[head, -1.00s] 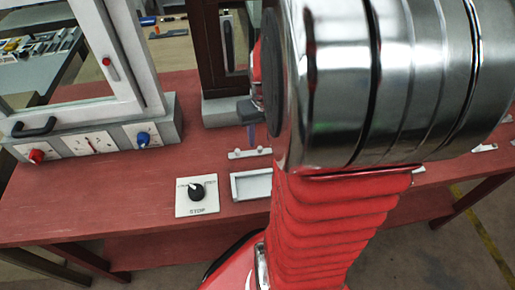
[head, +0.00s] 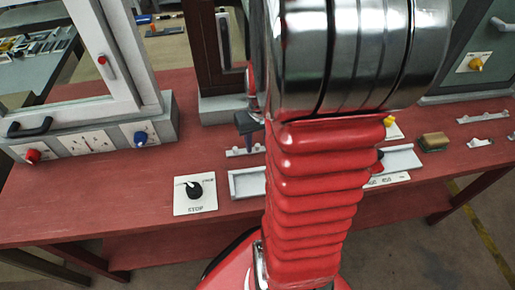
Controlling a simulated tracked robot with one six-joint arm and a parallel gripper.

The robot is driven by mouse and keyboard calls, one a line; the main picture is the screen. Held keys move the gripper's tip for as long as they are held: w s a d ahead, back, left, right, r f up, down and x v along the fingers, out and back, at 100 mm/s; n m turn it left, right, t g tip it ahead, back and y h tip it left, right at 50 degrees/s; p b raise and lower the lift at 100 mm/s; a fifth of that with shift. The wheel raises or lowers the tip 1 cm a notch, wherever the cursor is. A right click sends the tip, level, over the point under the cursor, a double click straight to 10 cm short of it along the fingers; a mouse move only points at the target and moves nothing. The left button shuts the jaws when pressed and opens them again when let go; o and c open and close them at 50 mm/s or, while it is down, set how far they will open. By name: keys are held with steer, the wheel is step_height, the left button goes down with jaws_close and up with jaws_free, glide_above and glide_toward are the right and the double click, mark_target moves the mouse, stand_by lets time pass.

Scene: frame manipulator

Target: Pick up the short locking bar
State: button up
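Several small pale bars lie on the red table. One pale grey bar (head: 240,153) with small raised ends lies behind a shallow tray, partly hidden by my arm. A longer pale bar (head: 483,117) lies at the far right, with a shorter pale piece (head: 480,142) in front of it. I cannot tell for sure which one is the short locking bar. My gripper (head: 249,127) shows only as a dark part beside my arm, seemingly above the bar behind the tray. The rest of it is hidden, so its opening and anything in it cannot be seen.
The shallow pale tray (head: 247,196) and a STOP dial plate (head: 195,208) lie at the front middle. A white-framed unit (head: 90,140) stands at left, a dark frame (head: 208,60) behind my gripper. A brown block (head: 433,141) and another pale tray (head: 402,172) lie right.

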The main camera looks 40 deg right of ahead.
steer(key=shift+c, duration=0.2)
jaws_close()
steer(key=shift+r, duration=0.1)
step_height(320, 180, up, 10)
stand_by(0.8)
stand_by(0.4)
